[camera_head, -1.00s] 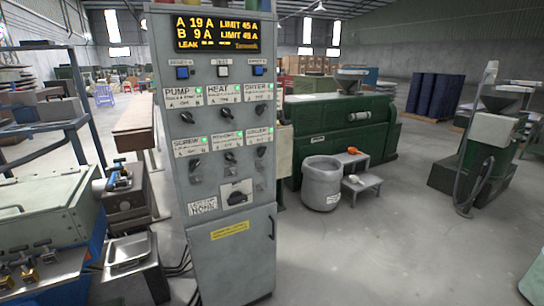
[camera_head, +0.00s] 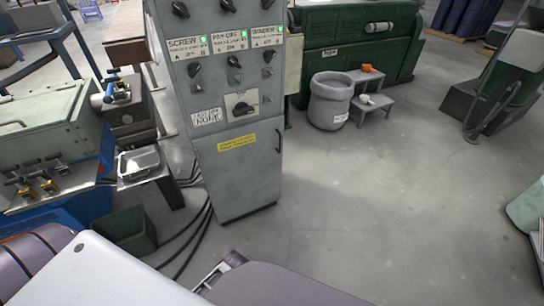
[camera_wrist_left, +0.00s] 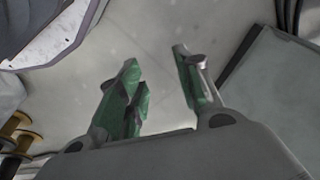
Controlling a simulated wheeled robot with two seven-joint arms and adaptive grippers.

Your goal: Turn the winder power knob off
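The grey control cabinet (camera_head: 235,180) stands upright left of centre in the head view. Its lower row has labels reading SCREW, PAY-OFF and, at the right, a blurred word that looks like WINDER (camera_head: 267,36). The knob's exact setting is too small to read. My left gripper (camera_wrist_left: 155,58) shows in the left wrist view with its green-padded fingers apart and nothing between them. It is away from the knob. My right gripper cannot be made out.
A larger rotary switch (camera_head: 242,107) sits lower on the cabinet. A green bin (camera_head: 126,232) and black cables lie on the floor to its left, beside a machine bench (camera_head: 50,130). A grey bucket (camera_head: 329,100) and step stool (camera_head: 373,101) stand to the right.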

